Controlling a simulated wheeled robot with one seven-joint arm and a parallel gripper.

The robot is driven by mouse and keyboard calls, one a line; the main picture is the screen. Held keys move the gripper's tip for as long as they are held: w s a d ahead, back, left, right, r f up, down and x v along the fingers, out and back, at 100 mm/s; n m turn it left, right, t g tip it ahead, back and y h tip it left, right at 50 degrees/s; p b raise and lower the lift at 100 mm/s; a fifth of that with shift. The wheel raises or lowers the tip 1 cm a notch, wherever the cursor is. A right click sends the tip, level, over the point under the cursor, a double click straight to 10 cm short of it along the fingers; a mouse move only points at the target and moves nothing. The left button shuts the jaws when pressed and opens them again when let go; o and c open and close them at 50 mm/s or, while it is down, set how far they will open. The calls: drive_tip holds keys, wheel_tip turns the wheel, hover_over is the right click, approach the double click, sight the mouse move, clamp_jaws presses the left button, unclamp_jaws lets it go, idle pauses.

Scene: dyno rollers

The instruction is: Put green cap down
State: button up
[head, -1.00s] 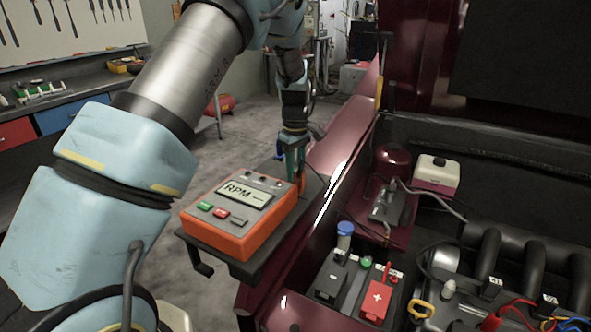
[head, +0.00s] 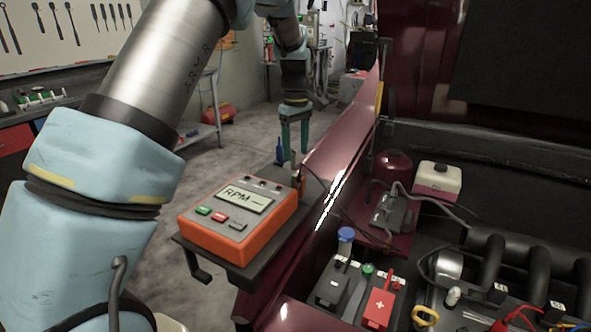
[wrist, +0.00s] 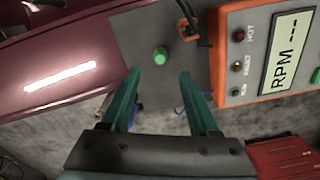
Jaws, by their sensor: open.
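A small round green cap (wrist: 160,56) sits on the grey shelf (wrist: 133,38) in the wrist view, beside the orange RPM box (wrist: 224,60). My gripper (wrist: 157,74) has its two teal fingers spread apart, with nothing between the tips. The cap lies just beyond the fingertips, roughly centred between them, and is not gripped. In the head view my gripper (head: 295,148) hangs above the far end of the shelf, behind the RPM box (head: 238,218). I cannot make out the cap on the shelf in that view.
The dark red car body (head: 335,165) runs along the shelf's right side. A battery (head: 334,283) with a red terminal cover (head: 380,302) and another green round piece (head: 367,271) sits in the engine bay. A blue-topped item (head: 345,236) stands near it. Open floor lies left.

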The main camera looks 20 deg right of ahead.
drive_tip(key=shift+m, duration=0.7)
drive_tip(key=a+r, duration=0.1)
drive_tip(key=a, duration=1)
drive_tip(key=a+r, duration=0.1)
drive_tip(key=a, duration=0.5)
drive_tip(key=shift+s+a+r, duration=0.3)
drive_tip(key=shift+s, duration=0.05)
drive_tip(key=s+a+f+m, duration=0.2)
drive_tip(key=s+a, duration=0.5)
drive_tip(key=a, duration=0.2)
drive_tip(key=s+a+f+m+t, duration=0.1)
drive_tip(key=s+a+f, duration=0.1)
drive_tip(key=s+a, duration=0.5)
drive_tip(key=shift+s+a+m+t, duration=0.3)
drive_tip(key=shift+a+m, duration=0.1)
drive_tip(key=shift+a, duration=0.45)
